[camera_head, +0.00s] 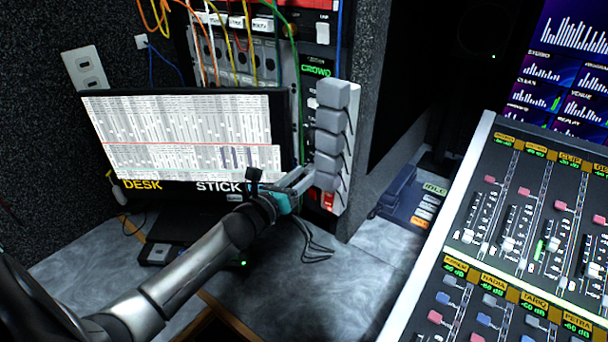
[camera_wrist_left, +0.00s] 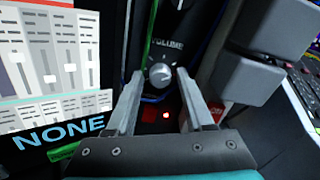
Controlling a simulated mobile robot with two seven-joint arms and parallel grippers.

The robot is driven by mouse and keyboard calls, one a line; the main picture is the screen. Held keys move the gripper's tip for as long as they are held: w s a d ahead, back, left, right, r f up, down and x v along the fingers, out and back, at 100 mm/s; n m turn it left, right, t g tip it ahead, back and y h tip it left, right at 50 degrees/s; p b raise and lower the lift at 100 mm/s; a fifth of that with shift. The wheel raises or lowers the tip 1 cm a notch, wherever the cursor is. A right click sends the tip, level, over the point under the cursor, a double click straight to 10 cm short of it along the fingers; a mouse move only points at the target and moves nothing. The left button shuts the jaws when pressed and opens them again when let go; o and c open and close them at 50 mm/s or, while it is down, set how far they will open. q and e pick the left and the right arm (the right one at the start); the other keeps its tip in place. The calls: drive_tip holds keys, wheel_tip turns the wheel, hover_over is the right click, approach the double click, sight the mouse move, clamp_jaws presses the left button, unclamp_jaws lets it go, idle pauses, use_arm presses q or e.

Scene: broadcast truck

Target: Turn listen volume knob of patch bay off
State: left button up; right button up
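A silver round knob (camera_wrist_left: 160,73) sits under a label reading "VOLUME" on a dark panel in the left wrist view. In the head view I cannot make the knob out. The patch bay (camera_head: 238,78) stands behind the monitor, with coloured cables plugged in. My left gripper (camera_head: 303,180) is at the panel's lower part, right of the monitor. In the left wrist view its two fingers (camera_wrist_left: 160,82) are apart, with the knob showing between their tips. I cannot tell whether they touch it. My right gripper is not in view.
A power strip with grey plugs (camera_head: 330,135) stands close to the right of my left gripper. A monitor (camera_head: 190,140) is to its left. A mixing console (camera_head: 520,230) fills the right. A green cable (camera_wrist_left: 150,35) hangs beside the knob; a red light (camera_wrist_left: 166,115) glows below.

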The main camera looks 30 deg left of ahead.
use_arm(q)
clamp_jaws()
